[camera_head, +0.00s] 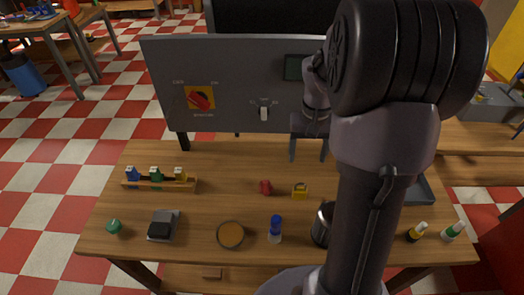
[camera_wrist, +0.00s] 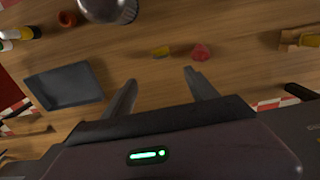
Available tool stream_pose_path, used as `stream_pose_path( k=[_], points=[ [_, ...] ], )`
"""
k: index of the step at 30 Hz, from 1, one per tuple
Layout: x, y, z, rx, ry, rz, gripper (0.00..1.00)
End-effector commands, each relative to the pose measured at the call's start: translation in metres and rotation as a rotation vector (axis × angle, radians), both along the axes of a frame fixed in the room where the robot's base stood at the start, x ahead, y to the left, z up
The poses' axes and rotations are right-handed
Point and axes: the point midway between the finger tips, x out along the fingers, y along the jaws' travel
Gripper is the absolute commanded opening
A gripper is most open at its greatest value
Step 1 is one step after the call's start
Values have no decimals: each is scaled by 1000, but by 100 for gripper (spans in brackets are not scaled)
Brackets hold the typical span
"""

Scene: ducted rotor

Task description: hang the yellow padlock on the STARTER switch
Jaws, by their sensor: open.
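The yellow padlock (camera_head: 300,193) lies on the wooden table, right of a red padlock-like piece (camera_head: 265,187). In the wrist view the yellow padlock (camera_wrist: 161,52) lies beyond my fingertips. My gripper (camera_head: 307,159) is open and empty, pointing down above the table behind the padlock; its two fingers also show in the wrist view (camera_wrist: 158,76). A grey panel (camera_head: 230,60) stands at the table's back. It bears a red rotary switch on a yellow plate (camera_head: 200,98) and a switch with a pale handle (camera_head: 264,112). Labels are too small to read surely; my arm hides the panel's right part.
A wooden rack (camera_head: 160,185) with blue, green and yellow pieces stands at left. A grey tray (camera_wrist: 65,87) lies at the table's right. The table's middle left is clear.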

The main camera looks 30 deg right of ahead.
Motion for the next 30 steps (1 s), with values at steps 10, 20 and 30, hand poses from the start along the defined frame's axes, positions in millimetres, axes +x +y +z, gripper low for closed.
stream_pose_path(
  k=[10,20,30],
  points=[
    [0,2,-87,2,1,1,67],
    [0,3,-131,0,-1,1,67],
    [1,5,-175,0,-1,1,67]
  ],
)
